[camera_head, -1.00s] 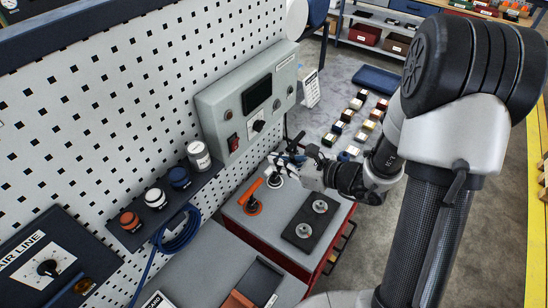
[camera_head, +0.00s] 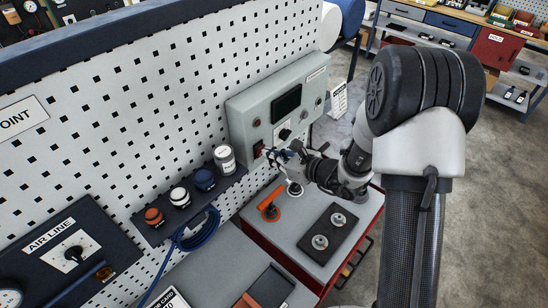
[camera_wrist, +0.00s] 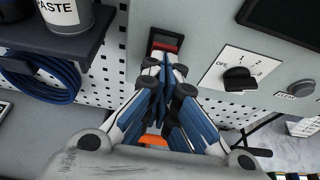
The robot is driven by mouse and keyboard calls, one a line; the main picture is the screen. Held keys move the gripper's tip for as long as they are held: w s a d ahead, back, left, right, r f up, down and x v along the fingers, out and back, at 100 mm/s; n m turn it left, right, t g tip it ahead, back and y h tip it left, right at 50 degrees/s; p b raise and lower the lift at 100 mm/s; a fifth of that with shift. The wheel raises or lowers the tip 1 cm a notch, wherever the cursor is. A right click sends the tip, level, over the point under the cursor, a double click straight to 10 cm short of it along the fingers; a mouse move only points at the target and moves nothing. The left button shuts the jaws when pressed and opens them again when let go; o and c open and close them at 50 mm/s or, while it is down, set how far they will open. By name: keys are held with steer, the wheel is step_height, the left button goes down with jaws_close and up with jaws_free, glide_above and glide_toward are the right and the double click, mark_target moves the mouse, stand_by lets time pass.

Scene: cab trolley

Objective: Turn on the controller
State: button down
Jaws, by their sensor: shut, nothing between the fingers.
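The controller (camera_head: 244,118) is a grey box on the pegboard with a dark screen (camera_head: 286,104). Its red rocker switch (camera_head: 258,149) is at the lower left of its face; it also shows in the wrist view (camera_wrist: 166,43). A black rotary knob (camera_wrist: 238,79) sits on a white label to the right of the switch. My gripper (camera_wrist: 163,62) is shut and empty, with its fingertips right at the lower edge of the switch. I cannot tell whether they touch it. The fingertips partly hide the switch, so its position is unclear.
Left of the controller, a shelf (camera_head: 150,236) holds several jars, with a coiled blue hose (camera_head: 199,232) below. Under my gripper, the trolley top (camera_head: 290,240) carries an orange-handled item (camera_head: 269,206) and a dark plate (camera_head: 344,222) with two round metal pieces.

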steer(key=shift+w+a+r+p, duration=0.1)
steer(key=shift+r+p, duration=0.15)
steer(key=shift+p, duration=0.05)
steer(key=shift+w+a+r+g+h+p, duration=0.25)
steer(key=shift+g+h+p, duration=0.35)
steer(key=shift+p, duration=0.35)
steer(key=shift+r+p, duration=0.35)
steer(key=shift+r, duration=0.45)
steer(key=shift+d, duration=0.1)
